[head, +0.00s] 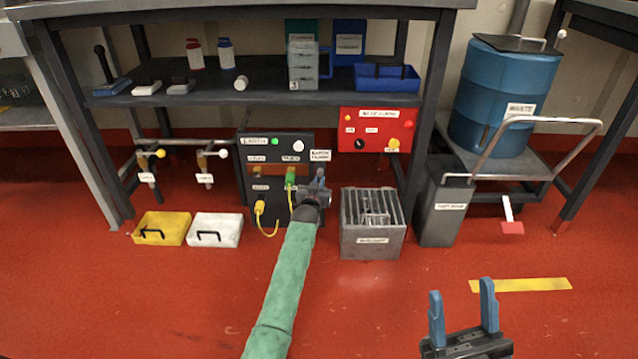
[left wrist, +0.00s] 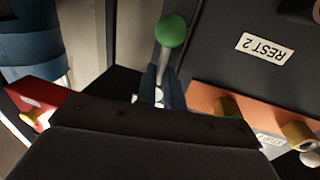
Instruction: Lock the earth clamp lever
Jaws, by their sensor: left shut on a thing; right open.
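A black panel (head: 252,187) stands under the bench, with an "EARTH CLAMP" label (head: 320,156) at its upper right. My left gripper (head: 318,184) is at the panel's right side, just below that label, and hides what it holds in the head view. In the left wrist view its blue fingers (left wrist: 161,88) are shut around the shaft of a lever with a green ball knob (left wrist: 172,30). The knob sticks out beyond the fingertips. My right gripper (head: 462,309) is open and empty over the red floor, at the lower right.
A yellow cable joins a yellow plug (head: 259,207) and a green plug (head: 290,178) on the panel, left of my left gripper. A grey slatted box (head: 372,245) stands close on the right. Yellow (head: 172,221) and white (head: 228,224) trays lie left. The front floor is clear.

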